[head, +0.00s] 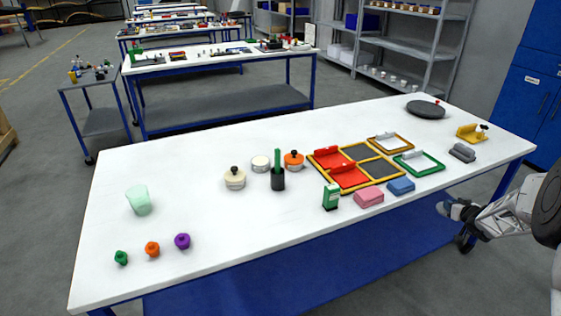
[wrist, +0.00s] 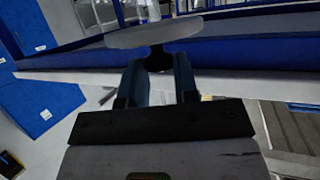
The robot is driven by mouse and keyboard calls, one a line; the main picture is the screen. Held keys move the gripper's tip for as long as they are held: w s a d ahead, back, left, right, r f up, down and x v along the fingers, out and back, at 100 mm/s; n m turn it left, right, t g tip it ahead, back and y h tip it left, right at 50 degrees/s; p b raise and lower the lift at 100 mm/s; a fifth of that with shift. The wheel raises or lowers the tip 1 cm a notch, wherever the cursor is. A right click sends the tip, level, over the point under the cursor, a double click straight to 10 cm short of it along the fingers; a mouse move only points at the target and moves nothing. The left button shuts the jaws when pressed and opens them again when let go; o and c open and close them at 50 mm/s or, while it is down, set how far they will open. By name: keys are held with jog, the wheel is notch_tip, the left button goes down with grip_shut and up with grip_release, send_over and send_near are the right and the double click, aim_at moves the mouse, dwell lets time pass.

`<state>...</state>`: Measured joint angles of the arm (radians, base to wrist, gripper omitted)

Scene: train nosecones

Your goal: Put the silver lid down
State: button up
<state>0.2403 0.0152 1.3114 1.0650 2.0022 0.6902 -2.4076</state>
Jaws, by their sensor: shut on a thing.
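The silver lid (wrist: 128,37) shows in the wrist view as a pale grey disc with a dark knob (wrist: 158,60) facing my gripper. My gripper (wrist: 160,66) is shut on this knob, one finger on each side. In the head view my gripper (head: 449,209) is at the right, in front of the table's near edge; the lid is too small and blurred there to tell clearly. A small pale pot (head: 260,165) with no knob on top stands mid-table, between a cream pot with a dark-knobbed lid (head: 235,180) and an orange pot with a dark-knobbed lid (head: 293,161).
The white table (head: 200,235) has free room at its left and front middle. A dark green cylinder (head: 278,178), a green box (head: 331,197), pink (head: 369,197) and blue (head: 401,186) blocks and a yellow-framed tray (head: 374,180) fill the middle. A dark round plate (head: 427,110) lies at back right.

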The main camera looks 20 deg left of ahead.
jog(key=w+d+r, duration=0.2)
jog(key=w+r, duration=0.2)
jog(key=r, duration=0.8)
jog(key=w+a+r+n+g+y, duration=0.1)
jog(key=a+r+n+y, duration=0.1)
jog(key=a, duration=0.6)
jog(key=w+a+r+n+g+y, duration=0.1)
jog(key=w+a+r, duration=0.15)
jog(key=a, duration=0.65)
jog(key=s+a+r+n+g+y, duration=0.2)
jog(key=s+a+n+g, duration=0.1)
jog(key=a, duration=1.3)
jog(key=s+a+r+n+g+y, duration=0.2)
jog(key=a, duration=1.4)
jog(key=s+a+r+n+g, duration=0.1)
jog(key=s+a+n+g, duration=0.1)
jog(key=s+a, duration=0.5)
jog(key=s+a+r+n+g, duration=0.2)
jog(key=s+a, duration=0.5)
jog(key=a, duration=1.2)
jog(key=shift+n+g+y, duration=0.3)
jog(key=shift+n+g, duration=0.2)
jog(key=shift+g, duration=0.2)
jog(key=shift+s, duration=0.1)
jog(key=shift+f, duration=2.45)
